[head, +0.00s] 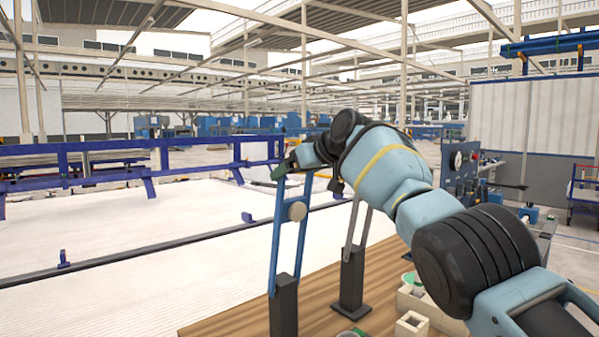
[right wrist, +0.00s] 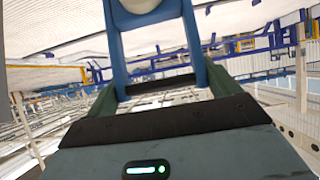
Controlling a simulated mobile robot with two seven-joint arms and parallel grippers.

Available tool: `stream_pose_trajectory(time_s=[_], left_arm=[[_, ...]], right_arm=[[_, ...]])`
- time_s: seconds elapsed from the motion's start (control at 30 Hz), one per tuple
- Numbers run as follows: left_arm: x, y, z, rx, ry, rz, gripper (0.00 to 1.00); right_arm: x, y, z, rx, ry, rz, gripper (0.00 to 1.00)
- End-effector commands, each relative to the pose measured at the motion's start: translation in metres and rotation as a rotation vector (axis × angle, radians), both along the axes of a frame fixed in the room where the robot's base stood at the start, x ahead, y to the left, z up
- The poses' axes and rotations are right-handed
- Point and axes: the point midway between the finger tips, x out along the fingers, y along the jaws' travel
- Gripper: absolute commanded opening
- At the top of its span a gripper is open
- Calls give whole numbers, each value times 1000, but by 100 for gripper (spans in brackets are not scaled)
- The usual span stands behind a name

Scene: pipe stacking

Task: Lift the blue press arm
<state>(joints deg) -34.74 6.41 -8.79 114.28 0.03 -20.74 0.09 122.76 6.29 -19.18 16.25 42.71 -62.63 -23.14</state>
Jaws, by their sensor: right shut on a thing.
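The blue press arm (head: 276,235) is a narrow frame of two blue bars with a round beige disc (head: 297,211) between them. It rises steeply from a black post (head: 283,305) on the wooden table. My right gripper (head: 281,170) is at its upper end, shut on it. In the right wrist view, the blue bars (right wrist: 196,45) run up from between the dark green fingers of my right gripper (right wrist: 160,88). The exact contact is partly hidden by the gripper. My left gripper is not in view.
A second black post (head: 352,280) with a grey upright stands right of the press on the wooden table (head: 235,318). Beige hollow blocks (head: 411,325) sit at the table's front right, below my right arm. Blue rails (head: 110,150) and a broad white floor area lie beyond.

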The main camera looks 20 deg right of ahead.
Motion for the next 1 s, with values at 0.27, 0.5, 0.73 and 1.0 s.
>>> stream_pose_trajectory(time_s=[0.27, 0.5, 0.73, 1.0], left_arm=[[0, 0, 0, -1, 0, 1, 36], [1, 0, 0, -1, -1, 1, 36], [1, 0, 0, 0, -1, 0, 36], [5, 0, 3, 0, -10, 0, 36]], right_arm=[[0, 2, 9, 4, -16, -3, 47], [-1, 2, 11, 5, -18, -2, 47], [-1, 2, 8, 3, -13, -2, 100], [-1, 1, 8, 2, -9, -1, 100]])
